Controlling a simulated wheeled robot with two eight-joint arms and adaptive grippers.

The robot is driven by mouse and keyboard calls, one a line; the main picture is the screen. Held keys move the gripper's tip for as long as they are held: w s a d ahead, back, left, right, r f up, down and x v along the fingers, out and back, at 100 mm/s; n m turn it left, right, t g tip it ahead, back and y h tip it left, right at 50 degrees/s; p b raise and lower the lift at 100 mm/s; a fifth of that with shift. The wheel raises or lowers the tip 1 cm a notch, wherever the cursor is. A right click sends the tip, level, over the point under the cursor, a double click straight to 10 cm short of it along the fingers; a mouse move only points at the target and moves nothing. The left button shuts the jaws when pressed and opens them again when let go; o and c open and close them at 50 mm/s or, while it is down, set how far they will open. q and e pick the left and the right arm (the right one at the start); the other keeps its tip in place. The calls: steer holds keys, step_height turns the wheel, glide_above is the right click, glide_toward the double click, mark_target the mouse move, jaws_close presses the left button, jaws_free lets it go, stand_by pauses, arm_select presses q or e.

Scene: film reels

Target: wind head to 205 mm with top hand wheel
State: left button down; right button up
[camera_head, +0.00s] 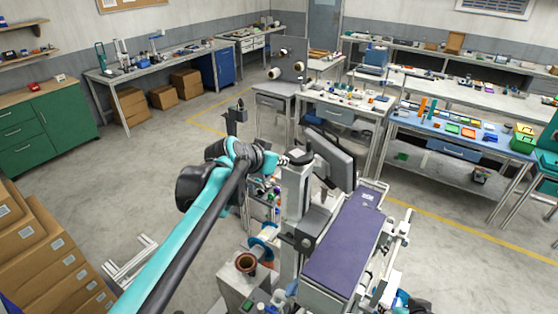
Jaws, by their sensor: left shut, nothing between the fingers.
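A grey machine column (296,190) stands in the middle of the view, with a dark round top (299,157) that looks like the top hand wheel. My left arm comes in from the lower left, and my left gripper (284,161) is at the left side of this dark top. The gripper is shut and looks empty; whether it touches the wheel I cannot tell. A long purple-topped table (345,240) lies in front and to the right of the column. No 205 mm reading is legible. My right gripper is not visible.
A dark monitor (330,157) stands close to the right of the column. A blue-and-white wheel (262,250) and a brown ring (246,263) sit low at its left. Cardboard boxes (45,250) stack at the left edge.

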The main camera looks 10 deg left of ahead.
mark_target(299, 163)
arm_select(q)
steer(key=shift+s+d, duration=0.1)
steer(key=shift+d, duration=0.5)
steer(key=shift+s+d+r, duration=0.1)
steer(key=shift+s+d, duration=0.05)
steer(key=shift+d, duration=0.5)
steer(key=shift+d+r, duration=0.15)
steer(key=shift+d, duration=0.45)
steer(key=shift+s, duration=0.15)
